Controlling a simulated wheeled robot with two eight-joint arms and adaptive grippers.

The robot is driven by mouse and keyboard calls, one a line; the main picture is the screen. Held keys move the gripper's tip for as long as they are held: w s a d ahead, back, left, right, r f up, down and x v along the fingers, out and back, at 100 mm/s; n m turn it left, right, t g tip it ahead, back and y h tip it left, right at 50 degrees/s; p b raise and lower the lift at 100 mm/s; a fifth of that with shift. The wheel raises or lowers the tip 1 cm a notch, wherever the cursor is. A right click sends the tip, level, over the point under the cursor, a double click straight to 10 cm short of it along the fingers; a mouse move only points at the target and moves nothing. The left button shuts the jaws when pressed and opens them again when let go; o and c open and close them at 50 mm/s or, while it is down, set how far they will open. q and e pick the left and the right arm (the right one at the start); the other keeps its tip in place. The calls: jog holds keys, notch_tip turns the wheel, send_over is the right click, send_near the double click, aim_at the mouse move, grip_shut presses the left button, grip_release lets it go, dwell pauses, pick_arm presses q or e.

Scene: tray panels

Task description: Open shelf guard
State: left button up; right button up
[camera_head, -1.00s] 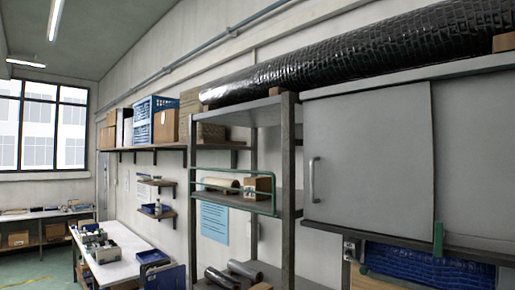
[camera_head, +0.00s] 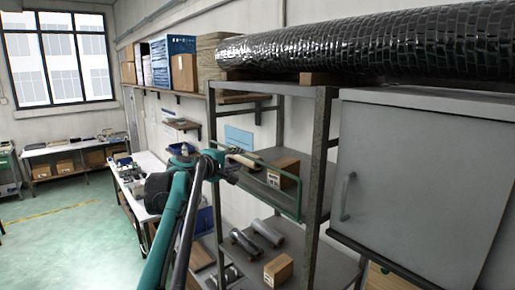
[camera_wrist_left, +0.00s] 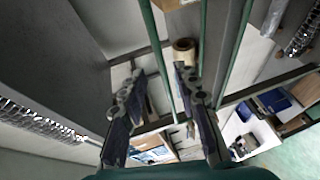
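The shelf guard is a green rail frame (camera_head: 278,186) across the front of the middle shelf of the metal rack. It appears upright, in front of a cardboard box (camera_head: 283,170) and a pale roll (camera_head: 243,159). My left gripper (camera_head: 228,168) is at the guard's left end. In the left wrist view the gripper (camera_wrist_left: 159,78) has its fingers spread, with a green bar (camera_wrist_left: 157,45) running between them. I cannot tell whether either finger touches the bar. My right gripper is not in view.
A grey cabinet door with a handle (camera_head: 347,196) stands right of the rack. The rack's front post (camera_head: 316,165) is close to the guard. Rolls (camera_head: 268,233) and a small box (camera_head: 278,270) lie on the lower shelf. Open floor (camera_head: 70,235) is at left.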

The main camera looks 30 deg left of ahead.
aim_at(247, 157)
pick_arm(q)
jog(key=w, duration=0.2)
jog(key=w+f+p, duration=0.1)
jog(key=w, duration=0.4)
jog(key=shift+f+p, duration=0.25)
jog(key=shift+p, duration=0.1)
jog(key=shift+s+r, duration=0.1)
jog(key=shift+s, duration=0.2)
jog(key=shift+w, duration=0.1)
grip_shut()
